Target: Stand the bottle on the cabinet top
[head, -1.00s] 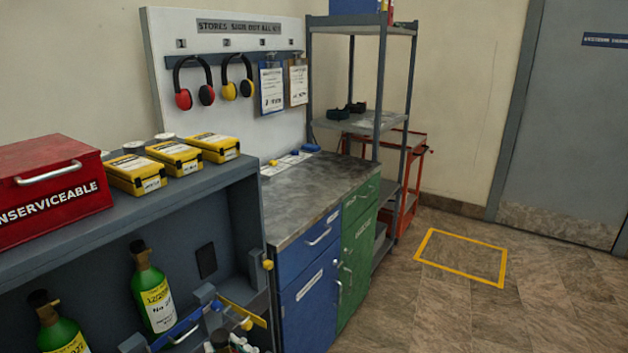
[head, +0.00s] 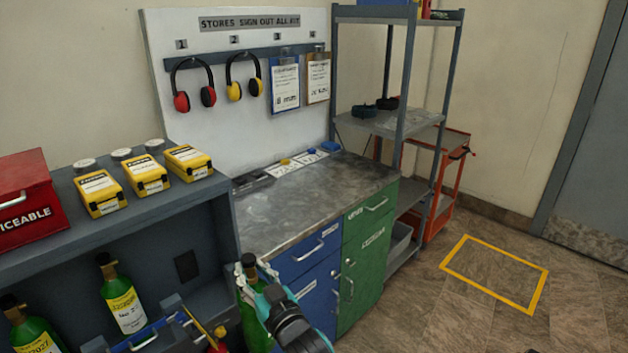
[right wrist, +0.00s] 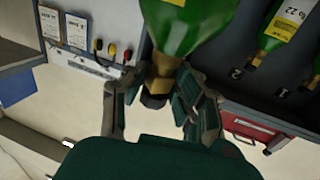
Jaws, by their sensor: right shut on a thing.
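A green bottle (head: 254,322) with a dark cap is held by my right gripper (head: 262,285) in front of the cabinet, at the lower middle of the head view. In the right wrist view, the gripper's fingers (right wrist: 160,100) close on either side of the neck of the green bottle (right wrist: 182,22). The cabinet top (head: 310,205) is a worn grey surface over blue and green doors. The bottle is beside the cabinet's near left corner, apart from the bare top. Its lower part is cut off in the head view. My left gripper is out of view.
Other green bottles (head: 122,302) stand in the rack (head: 212,225) at left, with yellow boxes (head: 147,176) and a red box (head: 25,205) above. A dark tray (head: 254,182) and cards (head: 290,165) lie along the cabinet's back. The middle and front are clear.

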